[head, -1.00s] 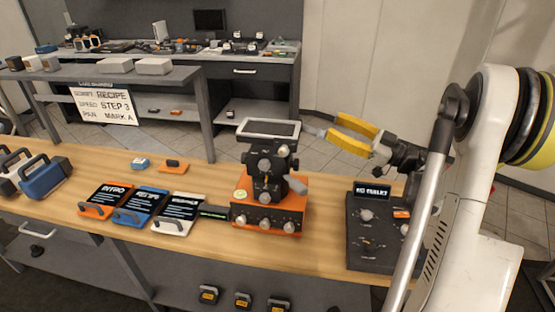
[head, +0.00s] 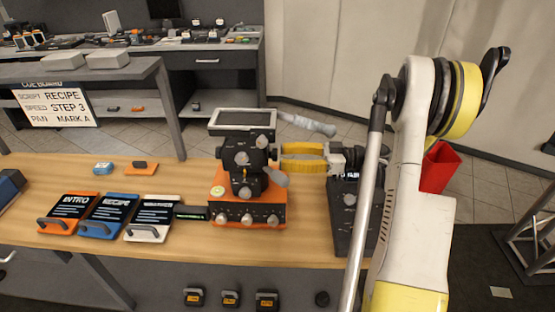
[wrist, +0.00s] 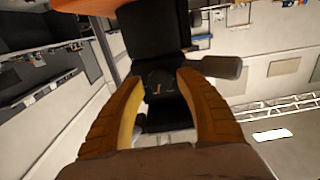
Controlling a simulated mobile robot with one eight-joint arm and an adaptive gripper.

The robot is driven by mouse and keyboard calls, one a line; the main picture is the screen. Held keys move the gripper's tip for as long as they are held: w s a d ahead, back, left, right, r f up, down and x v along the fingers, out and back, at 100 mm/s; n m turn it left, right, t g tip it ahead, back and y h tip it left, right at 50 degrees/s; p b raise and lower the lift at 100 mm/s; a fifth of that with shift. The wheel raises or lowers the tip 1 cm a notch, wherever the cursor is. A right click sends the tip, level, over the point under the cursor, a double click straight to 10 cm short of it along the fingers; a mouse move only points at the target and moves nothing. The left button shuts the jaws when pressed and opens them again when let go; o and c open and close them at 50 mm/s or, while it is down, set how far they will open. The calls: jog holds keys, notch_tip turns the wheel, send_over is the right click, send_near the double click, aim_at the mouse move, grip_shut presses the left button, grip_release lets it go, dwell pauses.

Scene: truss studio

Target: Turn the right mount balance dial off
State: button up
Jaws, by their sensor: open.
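The black camera mount (head: 243,160) stands on an orange base (head: 247,207) on the wooden bench, with a screen (head: 243,118) on top. Several round knobs show on its front. My gripper (head: 284,157), with yellow fingers, points left at the mount's right side, its tips very close to it. In the wrist view my gripper (wrist: 160,79) is open, and a dark round dial (wrist: 160,84) with small yellow marks lies between the fingertips. I cannot tell whether the fingers touch it. The dial's setting is not readable.
A grey handle (head: 307,124) sticks out above my fingers, and a shorter one (head: 274,177) below them. A dark control box (head: 350,215) stands right of the mount, partly behind my arm. Several cards (head: 108,214) lie to the left. A red bin (head: 438,167) is beyond my arm.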

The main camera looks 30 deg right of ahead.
jog(key=shift+x, duration=1.15)
jog(key=c, duration=0.9)
